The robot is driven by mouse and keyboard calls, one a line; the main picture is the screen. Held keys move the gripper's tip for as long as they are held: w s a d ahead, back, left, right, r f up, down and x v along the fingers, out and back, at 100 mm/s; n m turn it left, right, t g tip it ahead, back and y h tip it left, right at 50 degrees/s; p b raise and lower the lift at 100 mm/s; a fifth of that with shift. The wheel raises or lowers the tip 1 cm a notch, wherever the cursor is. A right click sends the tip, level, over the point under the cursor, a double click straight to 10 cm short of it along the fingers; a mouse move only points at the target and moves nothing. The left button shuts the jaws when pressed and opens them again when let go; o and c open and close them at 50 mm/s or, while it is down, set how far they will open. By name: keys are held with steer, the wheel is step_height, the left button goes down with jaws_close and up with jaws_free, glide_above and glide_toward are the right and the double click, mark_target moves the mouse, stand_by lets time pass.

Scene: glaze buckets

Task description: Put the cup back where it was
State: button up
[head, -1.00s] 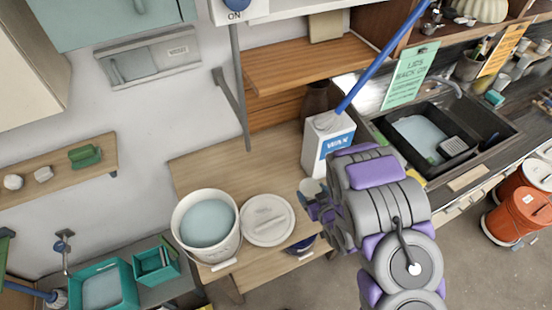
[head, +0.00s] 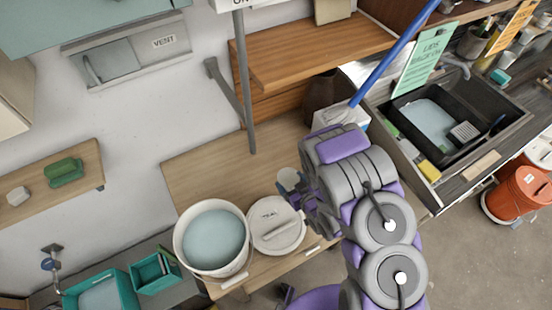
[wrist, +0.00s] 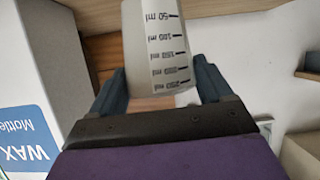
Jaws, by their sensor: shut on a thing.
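The cup (wrist: 158,45) is white with dark ml markings. In the wrist view it sits between the two fingers of my gripper (wrist: 160,82), which is shut on it. In the head view the cup (head: 288,179) shows as a small pale shape at the end of my gripper (head: 302,192), above the wooden table. My arm hides part of the gripper there. I cannot tell from these views whether the cup touches the table.
An open bucket (head: 183,243) of pale blue glaze and a round white lid (head: 276,238) stand on the wooden table (head: 203,181), left of my gripper. A white WAX box (wrist: 30,85) is close on the left in the wrist view. A dark sink (head: 484,145) is at right.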

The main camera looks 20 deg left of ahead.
mark_target(289, 172)
steer(key=shift+w+a+f+b, duration=0.2)
steer(key=shift+w+f+b, duration=0.2)
steer(key=shift+w+b, duration=0.3)
steer(key=shift+w+a+b, duration=0.35)
steer(key=shift+w+b, duration=0.1)
steer(key=shift+b, duration=0.35)
steer(key=b+x, duration=0.1)
steer(key=b, duration=0.1)
steer(key=b+x, duration=0.1)
steer(key=b, duration=0.1)
steer(key=shift+w+a+r+b, duration=0.1)
steer(key=shift+w+a+b, duration=0.15)
steer(key=shift+b, duration=0.15)
steer(key=shift+w+a+b, duration=0.1)
steer(key=shift+w+b, duration=0.15)
steer(key=shift+b, duration=0.95)
steer(key=shift+w+b, duration=0.2)
steer(key=shift+b, duration=0.95)
steer(key=shift+w+b, duration=0.45)
steer(key=shift+b, duration=0.75)
steer(key=w+a+f+b, duration=0.1)
steer(key=w+b, duration=0.1)
steer(key=w+a+f+b, duration=0.1)
steer(key=w+a+b, duration=0.1)
steer(key=w+b, duration=0.1)
steer(key=w+a+f+b, duration=0.2)
steer(key=w, duration=0.1)
steer(key=shift+w+b, duration=0.15)
steer(key=shift+b, duration=0.2)
